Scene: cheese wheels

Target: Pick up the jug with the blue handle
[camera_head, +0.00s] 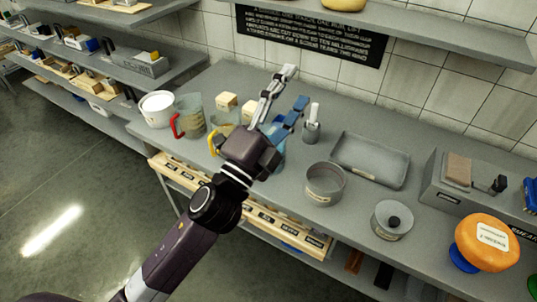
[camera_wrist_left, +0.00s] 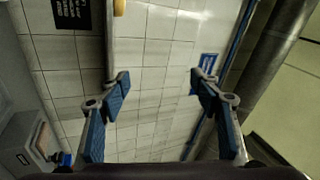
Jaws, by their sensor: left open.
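My left gripper (camera_head: 294,88) is open, raised over the workbench, with its fingers toward the tiled wall. In the left wrist view its two blue-padded fingers (camera_wrist_left: 160,83) stand wide apart with nothing between them. A bluish clear jug (camera_head: 279,158) shows partly behind the gripper; the gripper hides most of it, and I cannot make out its handle. A jug with a red handle (camera_head: 190,115) stands on the bench to the left. A jug with a yellow handle (camera_head: 214,142) stands between them, partly covered by my arm. My right gripper is out of view.
A white pot (camera_head: 157,110) stands at the bench's left end. An orange cheese wheel (camera_head: 486,243) is at lower right. A shelf (camera_head: 440,30) overhangs the bench.

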